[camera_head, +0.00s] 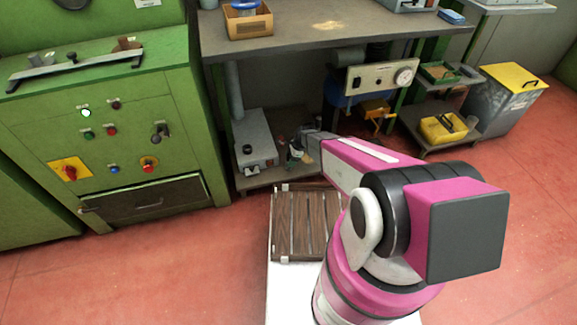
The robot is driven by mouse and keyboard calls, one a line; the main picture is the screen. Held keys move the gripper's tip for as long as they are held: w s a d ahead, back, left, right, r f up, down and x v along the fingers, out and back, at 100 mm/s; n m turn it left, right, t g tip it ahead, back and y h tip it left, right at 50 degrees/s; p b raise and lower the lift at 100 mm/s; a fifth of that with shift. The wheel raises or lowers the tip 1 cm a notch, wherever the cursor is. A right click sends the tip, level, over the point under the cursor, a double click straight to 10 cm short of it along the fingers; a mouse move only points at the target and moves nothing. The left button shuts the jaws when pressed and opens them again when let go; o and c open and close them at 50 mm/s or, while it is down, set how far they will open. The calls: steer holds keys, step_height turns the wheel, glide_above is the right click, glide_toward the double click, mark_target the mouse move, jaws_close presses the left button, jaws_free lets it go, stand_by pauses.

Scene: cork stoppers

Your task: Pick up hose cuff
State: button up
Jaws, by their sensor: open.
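My pink arm reaches away from me toward the space under the workbench. My gripper (304,147) shows small and grey at its far end, over the low shelf; it is open. Some small dark, red and pale items (284,152) lie on the shelf just left of and below it, too small to name. I cannot pick out the hose cuff for certain; it may be among these items or hidden by my gripper and arm. I cannot tell whether the fingers touch anything.
The workbench (300,38) overhangs the shelf, with a grey box (255,142) on the left below. A green machine (110,120) stands at left. A wooden slatted panel (300,222) lies in front. A yellow-lidded bin (508,95) stands at right. Red floor is clear at lower left.

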steer(key=x, duration=0.3)
steer(key=c, duration=1)
